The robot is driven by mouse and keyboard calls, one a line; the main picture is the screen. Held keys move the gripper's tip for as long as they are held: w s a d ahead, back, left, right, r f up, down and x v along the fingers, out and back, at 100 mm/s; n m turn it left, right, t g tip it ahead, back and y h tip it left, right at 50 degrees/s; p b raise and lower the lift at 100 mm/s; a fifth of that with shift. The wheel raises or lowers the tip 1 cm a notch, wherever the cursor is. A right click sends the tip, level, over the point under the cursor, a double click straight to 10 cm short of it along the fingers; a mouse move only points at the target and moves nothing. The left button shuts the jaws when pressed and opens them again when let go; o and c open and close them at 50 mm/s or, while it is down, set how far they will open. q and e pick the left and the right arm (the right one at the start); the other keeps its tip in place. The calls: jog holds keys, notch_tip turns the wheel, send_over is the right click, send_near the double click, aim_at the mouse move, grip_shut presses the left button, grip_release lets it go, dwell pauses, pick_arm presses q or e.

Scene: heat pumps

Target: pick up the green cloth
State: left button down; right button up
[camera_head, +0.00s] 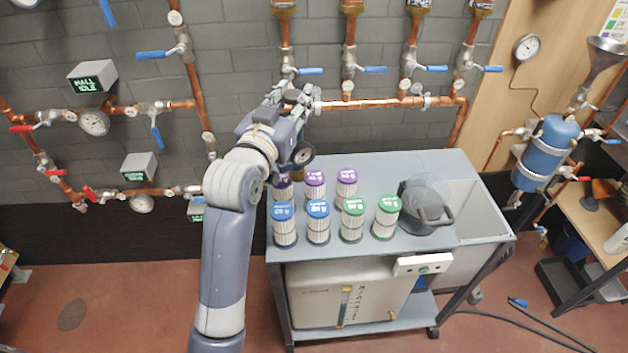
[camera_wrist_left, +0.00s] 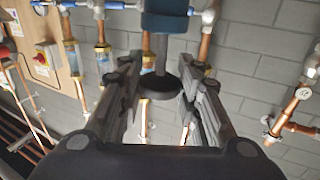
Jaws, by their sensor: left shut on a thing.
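I cannot make out a green cloth in either view. My left gripper (camera_head: 296,97) is up by the wall pipes, above the back left of the grey cart. In the left wrist view the fingers (camera_wrist_left: 160,76) stand on either side of a dark item with a teal block (camera_wrist_left: 167,18), a grey stem and a dark round disc (camera_wrist_left: 158,86). The gripper is shut on this item; how the fingers touch it is not clear. My right gripper is out of view.
The grey cart (camera_head: 420,165) holds several white filters with blue, purple and green caps (camera_head: 353,205), and a dark grey lidded item (camera_head: 425,206). Copper pipes (camera_head: 375,104) with blue-handled valves run along the wall close to the gripper. A blue tank (camera_head: 546,150) hangs at the right.

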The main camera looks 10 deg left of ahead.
pick_arm(q)
send_over(295, 161)
jog(key=w+a, duration=0.1)
jog(key=w, duration=0.3)
notch_tip(295, 161, down, 7)
notch_tip(295, 161, down, 4)
jog(key=shift+a+f, duration=0.1)
jog(key=shift+f, duration=0.4)
notch_tip(295, 161, down, 2)
jog(key=shift+f+p, duration=0.2)
jog(key=shift+p, duration=0.1)
jog(key=shift+f, duration=0.45)
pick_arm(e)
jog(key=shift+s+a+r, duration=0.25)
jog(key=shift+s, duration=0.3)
